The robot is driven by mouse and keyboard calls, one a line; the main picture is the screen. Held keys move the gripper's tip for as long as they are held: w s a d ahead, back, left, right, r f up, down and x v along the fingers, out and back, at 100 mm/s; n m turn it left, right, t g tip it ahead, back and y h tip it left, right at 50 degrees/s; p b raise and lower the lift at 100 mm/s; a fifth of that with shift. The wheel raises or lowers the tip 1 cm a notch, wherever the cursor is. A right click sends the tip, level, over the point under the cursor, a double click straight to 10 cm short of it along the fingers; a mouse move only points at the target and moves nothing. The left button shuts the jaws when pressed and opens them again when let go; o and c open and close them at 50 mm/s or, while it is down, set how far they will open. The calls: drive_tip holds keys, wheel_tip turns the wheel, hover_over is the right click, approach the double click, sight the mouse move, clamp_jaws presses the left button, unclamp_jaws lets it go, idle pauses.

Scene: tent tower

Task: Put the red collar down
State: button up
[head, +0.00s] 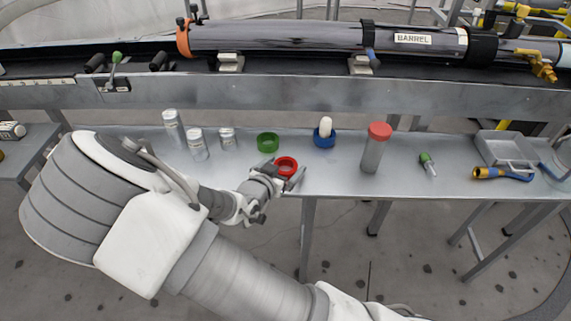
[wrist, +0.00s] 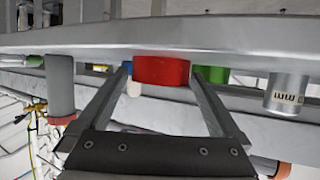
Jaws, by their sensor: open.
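The red collar (head: 287,164) is a short, open ring standing on the metal bench near its front edge. It also shows in the wrist view (wrist: 161,71), where the picture is upside down and the collar rests against the bench top. My gripper (head: 283,178) is at the bench's front edge, just in front of the collar. In the wrist view my gripper (wrist: 161,80) is open, with one fingertip on either side of the collar and small gaps showing. How far the fingers reach along the collar is hard to tell.
A green collar (head: 268,142) stands behind the red one. A blue collar (head: 324,139) with a white piece is to the right, then a red-capped cylinder (head: 375,148). Several metal canisters (head: 198,146) stand left. The long barrel (head: 290,37) lies behind.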

drive_tip(key=p+v, duration=0.4)
drive_tip(key=v, duration=0.7)
wheel_tip(320, 180, up, 17)
drive_tip(key=s+d+n+g+y, duration=0.25)
drive_tip(key=g+y, duration=0.35)
drive_tip(key=y, duration=0.4)
drive_tip(key=s+d+r+n+h, duration=0.1)
drive_tip(key=s+d+r+h, duration=0.1)
drive_tip(key=s+d+r, duration=0.2)
drive_tip(key=s+d+r+n+h, duration=0.1)
drive_tip(key=s+d+r+h, duration=0.1)
drive_tip(key=s+d, duration=0.7)
drive_tip(key=d+r, duration=0.1)
drive_tip(key=d, duration=0.2)
drive_tip(key=shift+r+g+h, duration=0.3)
drive_tip(key=shift+r, duration=0.1)
drive_tip(key=shift+d+r, duration=0.1)
drive_tip(key=shift+r, duration=0.05)
